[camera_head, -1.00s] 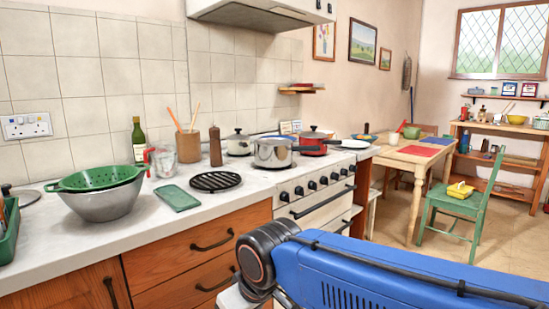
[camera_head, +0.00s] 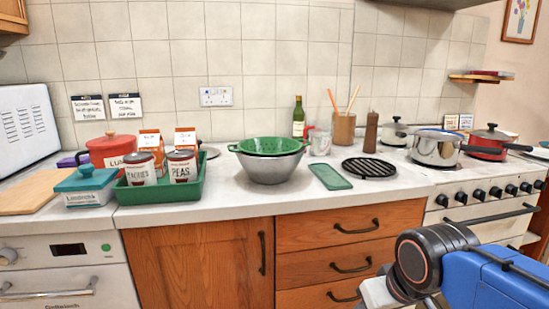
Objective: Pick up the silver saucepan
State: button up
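The silver saucepan (camera_head: 437,149) stands upright on the stove top (camera_head: 465,172) at the right of the head view. It is shiny metal, with its dark handle pointing right, in front of the red pan. My blue arm shows at the lower right, in front of the stove and below the saucepan. My gripper does not show clearly, so its fingers cannot be made out. Nothing is seen touching the saucepan.
A black trivet (camera_head: 369,167), green colander (camera_head: 268,146) and green tray (camera_head: 196,188) with cans and cartons occupy the counter (camera_head: 330,202).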

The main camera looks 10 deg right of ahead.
aim_at(437, 149)
jog(key=i+l+z, duration=0.25)
jog(key=z, duration=0.2)
jog(key=i+l+z, duration=0.25)
jog(key=z, duration=0.25)
jog(key=k+z, duration=0.25)
jog(key=i+j, duration=0.05)
jog(key=i, duration=0.05)
